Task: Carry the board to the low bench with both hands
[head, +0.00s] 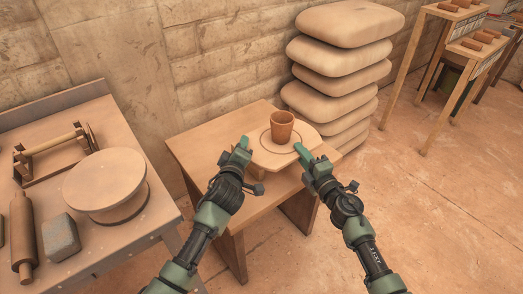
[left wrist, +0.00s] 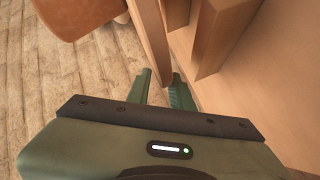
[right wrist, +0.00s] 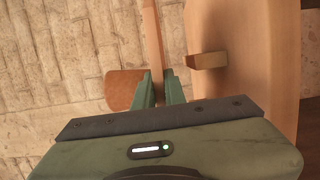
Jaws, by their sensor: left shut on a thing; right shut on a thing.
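The light wooden board (head: 262,158) is level above the low bench (head: 197,148), with a brown clay cup (head: 282,127) upright on it inside a drawn ring. My left gripper (head: 242,143) is shut on the board's left side; my right gripper (head: 301,150) is shut on its right side. The board shows edge-on between the jaws in the left wrist view (left wrist: 150,40) and right wrist view (right wrist: 153,40). The cup also shows in the right wrist view (right wrist: 125,88). A gap shows there between board and bench top (right wrist: 250,90).
A stack of plump sacks (head: 340,85) stands close behind the bench on the right. A worktable at left holds a round wheel (head: 105,185), a rolling pin (head: 22,235) and a grey block (head: 60,237). Tall stands (head: 420,80) are at the back right. The right floor is clear.

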